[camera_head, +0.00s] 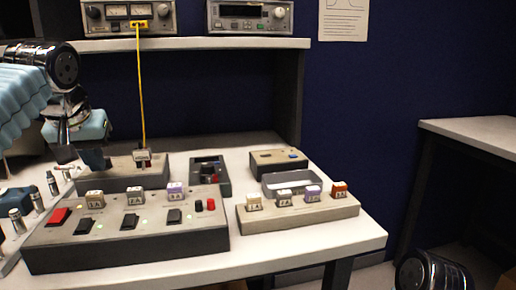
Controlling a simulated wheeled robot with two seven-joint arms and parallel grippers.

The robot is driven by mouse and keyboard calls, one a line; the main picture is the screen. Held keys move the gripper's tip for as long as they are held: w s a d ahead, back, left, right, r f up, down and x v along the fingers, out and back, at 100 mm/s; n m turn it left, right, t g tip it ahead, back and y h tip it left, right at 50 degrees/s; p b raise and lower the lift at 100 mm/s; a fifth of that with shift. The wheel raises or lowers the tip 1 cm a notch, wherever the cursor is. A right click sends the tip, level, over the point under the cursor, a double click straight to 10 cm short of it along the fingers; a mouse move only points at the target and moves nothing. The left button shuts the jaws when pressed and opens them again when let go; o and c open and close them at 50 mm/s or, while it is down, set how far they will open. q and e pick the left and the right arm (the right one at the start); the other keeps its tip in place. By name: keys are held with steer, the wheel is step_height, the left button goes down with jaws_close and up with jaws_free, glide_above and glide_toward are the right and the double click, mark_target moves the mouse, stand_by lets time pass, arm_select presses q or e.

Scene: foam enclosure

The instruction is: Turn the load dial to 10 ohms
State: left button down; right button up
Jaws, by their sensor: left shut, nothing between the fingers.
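A small dark box (210,187) with a dark round part and a bit of red on top stands mid-table. I cannot read any ohm markings, so I cannot tell whether this is the load dial. My left gripper (96,160) comes in from the left, its dark fingertips pointing down near the left end of a grey box (125,178) with a yellow lead. It is shut and empty, well left of the small dark box. I cannot tell whether the fingertips touch the grey box. My right gripper is out of view.
A front panel (130,250) carries labelled blocks and switches. A beige holder (300,214) with several labelled blocks is to its right. Metal posts (52,183) stand at left. The yellow lead (141,85) rises to a meter (128,15) on the shelf (190,43). The table's right front corner is bare.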

arm_select(q)
steer(key=shift+s+r, duration=0.1)
steer(key=shift+s, duration=0.1)
step_height(320, 180, up, 4)
steer(key=p, duration=0.4)
steer(key=shift+d+r, duration=0.1)
steer(key=shift+r, duration=0.8)
